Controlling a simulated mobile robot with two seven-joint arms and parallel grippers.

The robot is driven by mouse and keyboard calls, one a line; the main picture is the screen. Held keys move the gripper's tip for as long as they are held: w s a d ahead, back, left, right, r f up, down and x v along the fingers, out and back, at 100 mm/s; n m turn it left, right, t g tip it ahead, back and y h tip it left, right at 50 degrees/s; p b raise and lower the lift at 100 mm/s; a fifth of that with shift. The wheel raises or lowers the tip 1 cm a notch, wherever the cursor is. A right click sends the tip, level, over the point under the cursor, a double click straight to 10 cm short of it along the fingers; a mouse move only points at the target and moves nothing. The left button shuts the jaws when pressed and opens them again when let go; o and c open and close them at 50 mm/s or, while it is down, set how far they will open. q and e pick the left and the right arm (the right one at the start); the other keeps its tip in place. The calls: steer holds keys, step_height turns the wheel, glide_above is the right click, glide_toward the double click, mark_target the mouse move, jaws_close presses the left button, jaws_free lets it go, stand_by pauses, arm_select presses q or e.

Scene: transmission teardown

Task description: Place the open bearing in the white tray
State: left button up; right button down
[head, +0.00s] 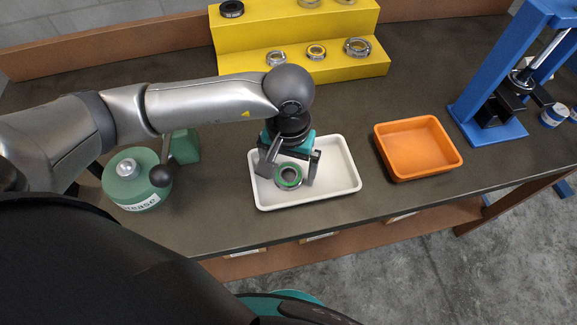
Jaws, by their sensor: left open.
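The white tray (338,184) lies on the dark bench at the front middle. A ring-shaped bearing with a green band (288,177) is inside the tray's outline, toward its left part. My left gripper (287,172) is over the tray, pointing down, with its fingers apart on either side of the bearing. I cannot tell whether the fingers touch the bearing or whether it rests fully on the tray floor. My right gripper is not in view.
An orange tray (418,148) stands right of the white tray. A yellow stepped stand (233,62) holds several bearings at the back. A blue press (487,95) is at the right. A green grease container (136,182) stands at the left, near my arm.

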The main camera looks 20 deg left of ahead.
arm_select(q)
steer(key=shift+r, duration=0.25)
step_height(320, 180, up, 12)
steer(key=shift+p, duration=0.4)
steer(key=shift+f, duration=0.15)
